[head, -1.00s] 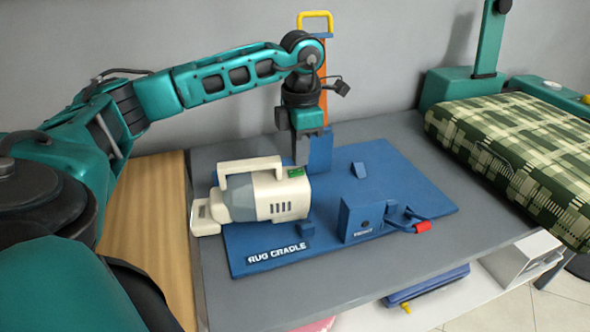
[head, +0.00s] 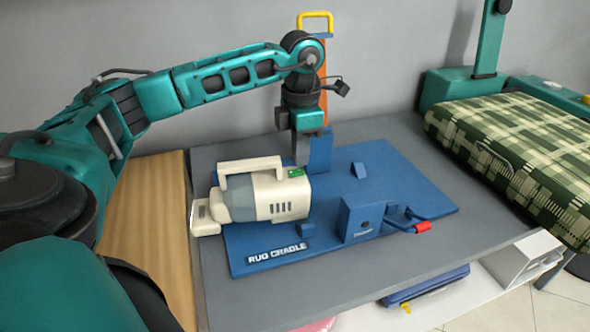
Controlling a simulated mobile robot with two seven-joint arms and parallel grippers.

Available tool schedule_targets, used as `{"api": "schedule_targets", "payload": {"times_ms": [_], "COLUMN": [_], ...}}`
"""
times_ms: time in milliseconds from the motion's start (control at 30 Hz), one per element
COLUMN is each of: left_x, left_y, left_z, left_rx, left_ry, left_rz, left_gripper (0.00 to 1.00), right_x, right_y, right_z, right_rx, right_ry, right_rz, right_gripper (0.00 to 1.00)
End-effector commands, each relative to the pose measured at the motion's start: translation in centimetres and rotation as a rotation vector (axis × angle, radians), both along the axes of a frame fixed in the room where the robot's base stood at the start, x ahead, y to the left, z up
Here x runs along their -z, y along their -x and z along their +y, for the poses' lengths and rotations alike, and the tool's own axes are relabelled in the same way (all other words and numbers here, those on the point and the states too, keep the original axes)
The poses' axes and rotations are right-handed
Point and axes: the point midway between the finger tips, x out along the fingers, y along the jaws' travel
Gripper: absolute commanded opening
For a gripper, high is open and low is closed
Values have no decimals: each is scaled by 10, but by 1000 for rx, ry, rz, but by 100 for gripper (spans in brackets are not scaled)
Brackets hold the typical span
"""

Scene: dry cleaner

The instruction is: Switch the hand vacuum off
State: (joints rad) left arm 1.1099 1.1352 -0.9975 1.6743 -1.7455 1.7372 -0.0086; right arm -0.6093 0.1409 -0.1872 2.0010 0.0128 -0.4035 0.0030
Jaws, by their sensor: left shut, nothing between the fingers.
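The hand vacuum (head: 262,194) is cream and grey with a top handle and lies on its side-on body at the left of the blue board marked "RUG CRADLE" (head: 412,195). A small green patch (head: 296,172) shows on its upper right end; I cannot read whether it marks on or off. My left gripper (head: 302,163) points down just behind that end, close to the green patch. Its fingers are shut with nothing between them. I cannot tell whether the fingertips touch the vacuum. My right gripper is not in view.
A green plaid bundle (head: 520,150) lies at the right. An orange upright with a yellow handle (head: 315,20) stands behind my left gripper. Grey table is clear in front.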

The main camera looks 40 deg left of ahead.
Motion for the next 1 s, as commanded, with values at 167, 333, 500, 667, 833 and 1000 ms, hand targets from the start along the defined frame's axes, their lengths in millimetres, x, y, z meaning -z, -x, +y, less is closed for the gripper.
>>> {"api": "schedule_targets", "payload": {"times_ms": [167, 333, 500, 667, 833, 1000], "left_x": [0, 0, 2, 4, 7, 9], "left_y": [0, 0, 0, 0, 0, 0], "left_z": [0, 0, 0, 0, 0, 0], "left_rx": [0, 0, 0, 0, 0, 0], "left_ry": [0, 0, 0, 0, 0, 0], "left_rz": [0, 0, 0, 0, 0, 0], "left_gripper": [0, 0, 0, 0, 0, 0], "right_x": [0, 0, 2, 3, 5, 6], "right_y": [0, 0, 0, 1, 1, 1], "right_z": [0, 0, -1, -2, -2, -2], "right_rx": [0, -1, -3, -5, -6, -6], "right_ry": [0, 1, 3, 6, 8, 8], "right_rz": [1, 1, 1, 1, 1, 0], "right_gripper": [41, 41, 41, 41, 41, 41]}}
